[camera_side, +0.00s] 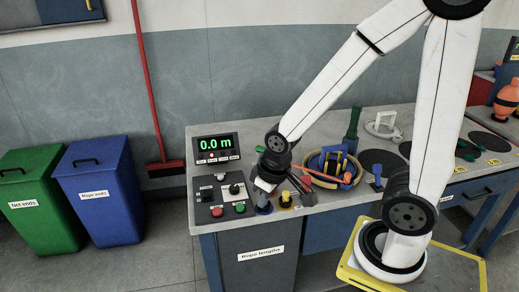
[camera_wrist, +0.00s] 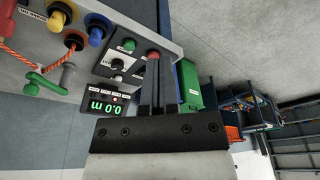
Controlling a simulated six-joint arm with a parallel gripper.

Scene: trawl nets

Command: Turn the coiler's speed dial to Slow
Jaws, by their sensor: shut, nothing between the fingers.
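The coiler's control panel (camera_side: 224,211) sits at the bench's left front corner. It carries a black round dial (camera_side: 236,189), a dark switch at its left, a red button (camera_side: 216,211) and a green button (camera_side: 240,208). The dial's setting and the labels are too small to read.
A display (camera_side: 215,148) reading 0.0 m stands behind the panel. Blue, yellow and red knobs stand right of the panel, close to my gripper. A basket (camera_side: 347,183) of tools lies farther right. Green and blue bins (camera_side: 101,206) stand on the floor at left.

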